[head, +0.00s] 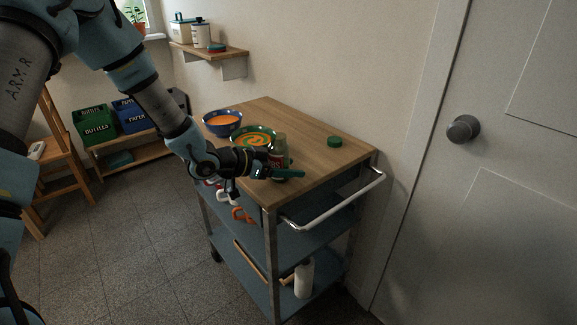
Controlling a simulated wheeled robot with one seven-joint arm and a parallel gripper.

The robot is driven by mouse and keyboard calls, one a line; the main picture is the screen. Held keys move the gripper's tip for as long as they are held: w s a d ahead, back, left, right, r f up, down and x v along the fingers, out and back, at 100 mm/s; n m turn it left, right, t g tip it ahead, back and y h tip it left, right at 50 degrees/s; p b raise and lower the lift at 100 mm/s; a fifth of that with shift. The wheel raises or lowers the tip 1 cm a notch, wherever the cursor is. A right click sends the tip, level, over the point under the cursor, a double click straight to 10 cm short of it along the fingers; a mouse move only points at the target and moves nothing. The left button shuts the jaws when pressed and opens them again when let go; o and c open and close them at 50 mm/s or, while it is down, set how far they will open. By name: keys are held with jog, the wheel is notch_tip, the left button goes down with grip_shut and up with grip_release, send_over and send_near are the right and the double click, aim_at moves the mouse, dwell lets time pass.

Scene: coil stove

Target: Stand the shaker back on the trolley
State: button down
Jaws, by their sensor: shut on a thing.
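The shaker (280,144) is a small jar with a pale, greyish top and a red label. My gripper (285,169) is shut on it, and the shaker looks upright. It is over the front part of the trolley's wooden top (310,131), in front of the green bowl. My gripper hides its lower part, so I cannot tell whether its base touches the wood.
A green bowl (247,131) and a blue bowl (222,132), both with orange contents, stand on the trolley behind the shaker. A round green lid (335,141) lies at the right. Bare wood lies between. A metal handle (335,205) runs along the trolley's right end.

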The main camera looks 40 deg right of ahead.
jog(key=shift+f, duration=0.15)
jog(key=shift+c, duration=0.3)
grip_release()
jog(key=shift+a+r, duration=0.1)
jog(key=shift+r, duration=0.1)
jog(key=b+v, duration=0.1)
jog(key=v, duration=1)
jog(key=shift+w+a+r+b, duration=0.1)
jog(key=shift+a+b, duration=0.25)
